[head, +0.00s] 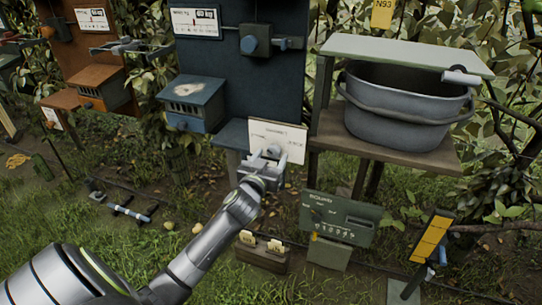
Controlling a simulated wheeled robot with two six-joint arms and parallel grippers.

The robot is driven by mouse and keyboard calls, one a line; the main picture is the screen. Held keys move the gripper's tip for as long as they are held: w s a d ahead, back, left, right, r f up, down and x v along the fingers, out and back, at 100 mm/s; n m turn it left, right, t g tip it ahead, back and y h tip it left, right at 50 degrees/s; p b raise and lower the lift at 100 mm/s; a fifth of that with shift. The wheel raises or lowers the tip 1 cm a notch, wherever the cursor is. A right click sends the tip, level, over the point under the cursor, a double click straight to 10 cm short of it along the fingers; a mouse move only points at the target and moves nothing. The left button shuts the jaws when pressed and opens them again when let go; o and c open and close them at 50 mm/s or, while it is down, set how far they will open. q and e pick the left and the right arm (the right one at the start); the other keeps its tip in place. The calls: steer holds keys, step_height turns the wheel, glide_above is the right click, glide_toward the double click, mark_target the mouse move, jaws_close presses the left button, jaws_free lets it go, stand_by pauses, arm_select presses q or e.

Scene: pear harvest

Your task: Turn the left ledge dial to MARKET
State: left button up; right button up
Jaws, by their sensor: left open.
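My left arm reaches in from the lower left, and my left gripper (268,160) is at the front of a small ledge (231,133) below the dark blue board. The gripper is open, its fingers in front of the lower part of a white label plate (278,133). The plate's lettering is too small to read. A small grey knob-like part (272,150) shows between the fingers and may be the dial. The gripper hides much of it, so I cannot tell its setting or whether the fingers touch it. My right gripper is not in view.
A grey metal tub (405,112) stands on a wooden shelf (388,150) to the right. A green panel (338,217) and a small box with cards (262,252) stand low in front. A blue box (192,103) is left of the ledge. Grass lies below.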

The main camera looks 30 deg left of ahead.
arm_select(q)
steer(key=shift+w+a, duration=0.1)
steer(key=shift+w, duration=0.25)
steer(key=c, duration=1)
